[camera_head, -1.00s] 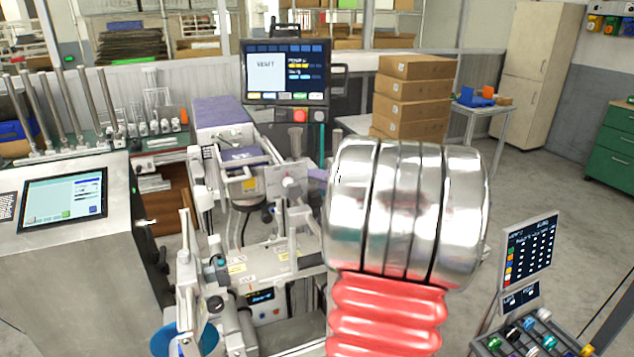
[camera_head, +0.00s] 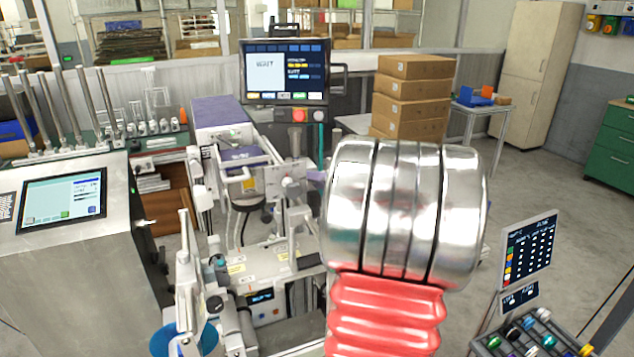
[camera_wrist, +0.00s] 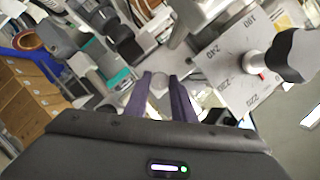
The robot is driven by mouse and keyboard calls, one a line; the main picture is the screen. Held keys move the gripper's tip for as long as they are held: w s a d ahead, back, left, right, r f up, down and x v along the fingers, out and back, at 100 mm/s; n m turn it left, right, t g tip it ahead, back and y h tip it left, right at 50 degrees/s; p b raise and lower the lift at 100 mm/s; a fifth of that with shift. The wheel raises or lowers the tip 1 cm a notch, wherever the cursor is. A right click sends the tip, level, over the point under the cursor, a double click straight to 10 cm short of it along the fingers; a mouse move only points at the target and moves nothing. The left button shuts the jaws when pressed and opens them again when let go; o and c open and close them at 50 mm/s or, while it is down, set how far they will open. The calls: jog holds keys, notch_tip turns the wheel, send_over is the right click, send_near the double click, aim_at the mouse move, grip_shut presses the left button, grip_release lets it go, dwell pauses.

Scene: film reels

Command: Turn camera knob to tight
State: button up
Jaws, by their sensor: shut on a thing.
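In the wrist view, my gripper (camera_wrist: 161,90) has its two purple-grey fingers close together, shut on a small grey knob (camera_wrist: 158,80). The knob's top shows between the fingertips; its lower part and any tight or loose marking cannot be made out. A dark grey cylindrical body with a teal ring (camera_wrist: 118,80) lies just left of the fingers. In the head view, my silver and red arm covers the right centre.
In the wrist view, a plate with printed numbers (camera_wrist: 221,72) and a black-and-white post (camera_wrist: 285,60) stand close to the right of the fingers. In the head view, a monitor (camera_head: 285,70) stands behind the machine, and a control cabinet (camera_head: 75,275) is at left.

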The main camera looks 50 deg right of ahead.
jog(key=shift+m, duration=0.3)
jog(key=m+t, duration=0.2)
jog(key=m, duration=0.3)
jog(key=f+m+t+h, duration=0.1)
jog(key=m, duration=0.4)
jog(key=m+t, duration=0.2)
jog(key=m, duration=0.3)
jog(key=shift+d+f+t, duration=0.1)
jog(key=shift+f+t, duration=0.15)
jog(key=shift+t, duration=0.05)
jog(key=shift+f, duration=0.1)
dwell(0.5)
jog(key=o, duration=1.1)
jog(key=shift+c, duration=0.2)
